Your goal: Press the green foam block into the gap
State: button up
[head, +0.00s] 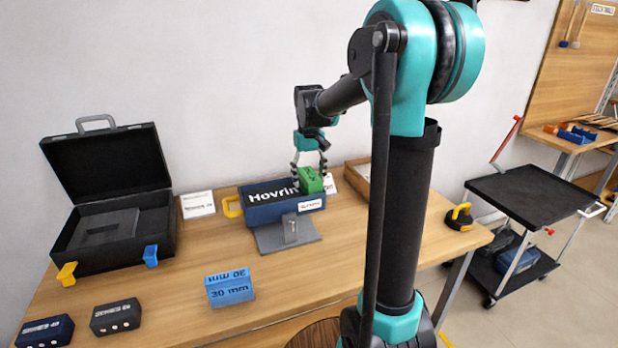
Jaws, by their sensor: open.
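The green foam block (311,181) sits at the top right of a dark blue box (268,213) with white lettering, in the middle of the table. Whether it is seated in the box, on top of it or just behind its front is hidden from this angle. My gripper (309,169) points down over the block, with its fingers apart on either side of it. I cannot tell whether the fingers touch it. No gap is clearly visible at the block. An open black case (112,258) at left holds a grey insert (105,228) with a dark slot.
A grey plate with a small upright piece (290,232) lies before the blue box. A light blue block (229,287) marked 30 mm and two dark boxes (116,316) stand nearer. A shallow tray (355,175) is behind right. The table's right front is fairly clear; a black cart (530,198) stands beyond.

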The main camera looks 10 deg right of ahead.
notch_tip(320, 180, up, 13)
dwell(0.5)
